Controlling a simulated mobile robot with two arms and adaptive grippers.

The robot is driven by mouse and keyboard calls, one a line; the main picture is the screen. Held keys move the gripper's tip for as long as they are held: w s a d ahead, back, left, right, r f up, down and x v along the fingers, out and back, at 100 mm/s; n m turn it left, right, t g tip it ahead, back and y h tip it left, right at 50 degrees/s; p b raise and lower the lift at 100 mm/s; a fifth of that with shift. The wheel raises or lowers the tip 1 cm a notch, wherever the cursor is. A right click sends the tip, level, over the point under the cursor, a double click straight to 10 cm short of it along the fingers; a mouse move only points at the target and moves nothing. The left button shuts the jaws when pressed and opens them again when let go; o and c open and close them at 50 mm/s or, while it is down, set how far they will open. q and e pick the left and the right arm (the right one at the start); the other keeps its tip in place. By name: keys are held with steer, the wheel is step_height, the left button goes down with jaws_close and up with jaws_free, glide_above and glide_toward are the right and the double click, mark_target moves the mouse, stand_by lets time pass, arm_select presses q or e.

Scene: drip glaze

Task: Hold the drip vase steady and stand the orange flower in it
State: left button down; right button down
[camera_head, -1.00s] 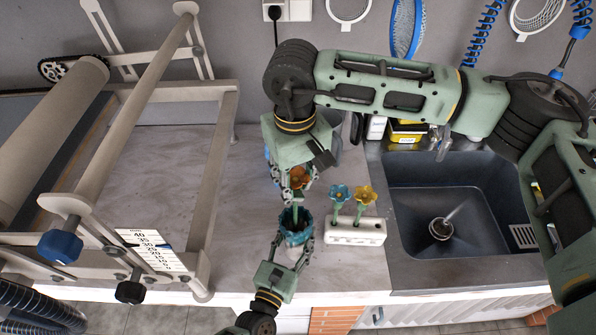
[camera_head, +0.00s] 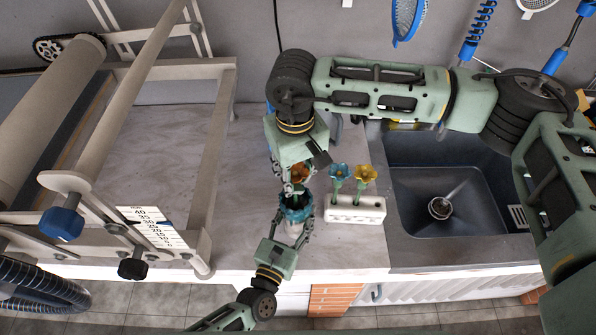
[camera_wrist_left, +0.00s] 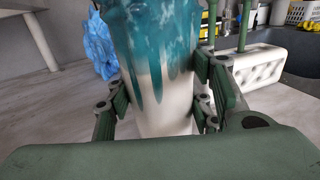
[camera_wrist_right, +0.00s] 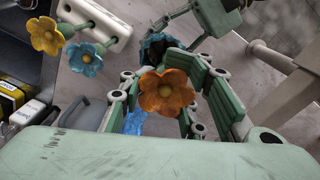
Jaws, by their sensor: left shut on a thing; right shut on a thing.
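The drip vase (camera_head: 294,228), white with blue-green glaze running down from its rim, stands upright on the counter. My left gripper (camera_head: 293,232) is shut on the vase body; the left wrist view shows its fingers on both sides of the vase (camera_wrist_left: 163,95). The orange flower (camera_head: 299,173) is in my right gripper (camera_head: 294,187), which is shut on its stem right above the vase mouth. In the right wrist view the flower head (camera_wrist_right: 166,92) sits between the fingers, with the dark vase mouth (camera_wrist_right: 155,48) beyond it. The stem's lower end is hidden there.
A white block (camera_head: 356,210) right of the vase holds a blue flower (camera_head: 340,172) and a yellow flower (camera_head: 365,174). The dark sink (camera_head: 470,185) lies further right. A large roller machine (camera_head: 140,215) stands at the left. Bare counter lies between machine and vase.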

arm_select(q)
steer(key=shift+f, duration=0.15)
arm_select(e)
steer(key=c, duration=1.1)
jaws_free()
arm_select(q)
steer(key=shift+s, duration=0.1)
arm_select(e)
steer(key=r, duration=1.2)
steer(key=shift+s+a, duration=0.1)
steer(key=shift+a, duration=0.1)
arm_select(q)
steer(key=c, duration=0.8)
jaws_free()
steer(key=shift+c, duration=0.2)
steer(key=shift+o, duration=0.5)
